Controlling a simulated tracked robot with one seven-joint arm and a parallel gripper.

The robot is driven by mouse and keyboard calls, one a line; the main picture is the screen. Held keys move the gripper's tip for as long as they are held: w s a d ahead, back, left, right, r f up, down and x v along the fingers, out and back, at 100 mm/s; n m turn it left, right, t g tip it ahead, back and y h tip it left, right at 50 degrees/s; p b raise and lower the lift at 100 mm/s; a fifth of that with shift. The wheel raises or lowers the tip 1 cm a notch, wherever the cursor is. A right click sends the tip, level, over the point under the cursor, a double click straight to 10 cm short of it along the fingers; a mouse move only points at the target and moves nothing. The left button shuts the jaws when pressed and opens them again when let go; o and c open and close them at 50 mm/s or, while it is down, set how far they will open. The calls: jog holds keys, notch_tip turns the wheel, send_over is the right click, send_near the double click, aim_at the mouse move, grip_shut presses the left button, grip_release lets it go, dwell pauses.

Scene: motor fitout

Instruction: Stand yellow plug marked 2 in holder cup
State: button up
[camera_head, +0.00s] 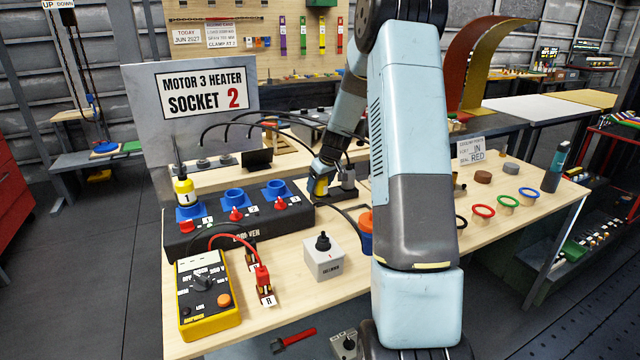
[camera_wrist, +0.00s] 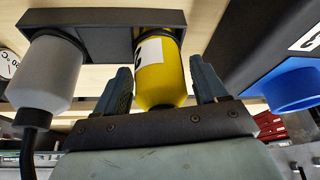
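A yellow plug (camera_head: 320,187) stands in a dark rack; its white label is partly cut off in the wrist view (camera_wrist: 158,75), so I cannot read the number for sure. My gripper (camera_wrist: 160,85) has one finger on each side of this plug. On the black box, blue holder cups (camera_head: 235,197) and (camera_head: 275,190) look empty. Another blue cup (camera_head: 190,211) holds a yellow plug marked 1 (camera_head: 184,190). A blue cup also shows at the right of the wrist view (camera_wrist: 293,88).
A grey plug (camera_wrist: 45,75) with a black cable stands in the same rack beside the yellow plug. A yellow multimeter (camera_head: 207,295), red lead plug (camera_head: 263,279) and white switch box (camera_head: 324,258) lie in front. A sign (camera_head: 207,95) reads socket 2.

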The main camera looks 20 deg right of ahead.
jog(key=shift+o, duration=0.7)
jog(key=v, duration=1.3)
jog(key=shift+s+r, duration=0.15)
jog(key=shift+r, duration=0.1)
